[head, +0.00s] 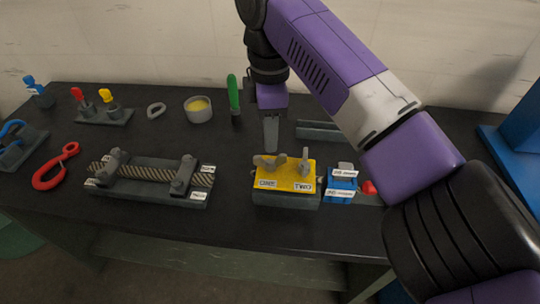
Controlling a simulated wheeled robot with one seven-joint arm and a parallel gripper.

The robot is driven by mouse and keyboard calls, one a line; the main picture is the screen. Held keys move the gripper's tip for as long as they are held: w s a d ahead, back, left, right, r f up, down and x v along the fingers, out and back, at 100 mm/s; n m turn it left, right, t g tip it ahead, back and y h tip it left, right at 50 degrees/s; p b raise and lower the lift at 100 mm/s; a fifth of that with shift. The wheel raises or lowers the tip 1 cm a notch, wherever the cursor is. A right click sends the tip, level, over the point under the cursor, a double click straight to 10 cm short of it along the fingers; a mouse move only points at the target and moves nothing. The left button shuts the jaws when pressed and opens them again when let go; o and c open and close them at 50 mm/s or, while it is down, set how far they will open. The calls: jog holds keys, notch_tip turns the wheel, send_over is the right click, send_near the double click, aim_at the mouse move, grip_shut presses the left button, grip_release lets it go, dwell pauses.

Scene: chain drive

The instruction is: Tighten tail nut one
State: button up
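A yellow block (286,174) on a dark grey base stands at the front middle of the table, with labels that seem to read ONE on the left and TWO on the right. A grey winged nut (266,161) sits on its top above the ONE label. A second grey upright piece (305,160) stands above the TWO label. My gripper (271,146) points down just behind the yellow block, near the left nut and seemingly apart from it. Its fingers overlap in this view, so their gap is hidden. I see nothing held.
A blue block (341,184) with white labels and a red knob (369,187) stand right of the yellow block. Behind are a green-handled tool (233,92), a cup (198,109) and a grey rail (320,131).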

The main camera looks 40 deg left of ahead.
aim_at(270, 156)
notch_tip(270, 156, down, 8)
jog(key=shift+r+p, duration=0.25)
jog(key=shift+p, duration=0.1)
jog(key=shift+c, duration=0.2)
grip_shut()
